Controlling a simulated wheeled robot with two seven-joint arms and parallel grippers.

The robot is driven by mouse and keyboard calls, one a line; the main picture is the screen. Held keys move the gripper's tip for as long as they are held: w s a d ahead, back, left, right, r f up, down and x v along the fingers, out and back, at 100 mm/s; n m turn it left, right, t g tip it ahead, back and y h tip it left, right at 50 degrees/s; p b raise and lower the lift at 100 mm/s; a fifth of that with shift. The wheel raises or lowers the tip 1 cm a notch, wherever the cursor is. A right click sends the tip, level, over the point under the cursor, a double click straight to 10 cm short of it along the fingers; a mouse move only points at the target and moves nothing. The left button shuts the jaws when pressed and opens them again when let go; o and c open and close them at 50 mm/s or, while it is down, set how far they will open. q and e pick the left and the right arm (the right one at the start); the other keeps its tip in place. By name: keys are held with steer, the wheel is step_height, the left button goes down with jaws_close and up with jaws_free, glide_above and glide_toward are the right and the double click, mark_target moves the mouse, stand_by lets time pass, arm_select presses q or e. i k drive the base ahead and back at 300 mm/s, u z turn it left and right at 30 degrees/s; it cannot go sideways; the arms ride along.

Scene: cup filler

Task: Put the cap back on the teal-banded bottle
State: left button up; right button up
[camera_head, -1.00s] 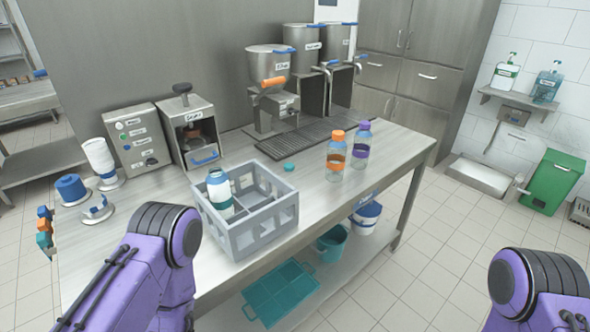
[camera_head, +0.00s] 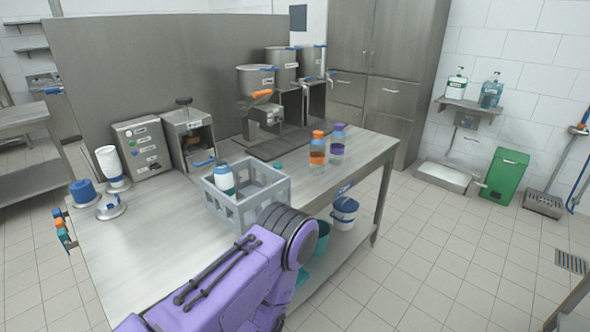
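A small teal cap (camera_head: 278,164) lies flat on the steel table, behind the grey crate. A bottle with a teal band (camera_head: 224,180) stands in the left part of the grey divided crate (camera_head: 243,212); the crate wall hides its lower part. At this size I cannot make out its mouth clearly. An orange-capped bottle with an orange band (camera_head: 317,150) and a purple-capped bottle with a purple band (camera_head: 337,146) stand upright near the table's right end. My purple left arm crosses the lower middle of the view, but neither gripper is in view.
Dispensers with an orange handle (camera_head: 262,94) stand at the back of the table (camera_head: 150,245). A white bucket (camera_head: 344,212) is on the lower shelf. The table's front left is clear.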

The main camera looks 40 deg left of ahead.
mark_target(223, 173)
steer(key=z, duration=0.2)
steer(key=i, duration=1.75)
steer(key=u, duration=1)
steer(key=i, duration=0.8)
steer(key=u, duration=0.9)
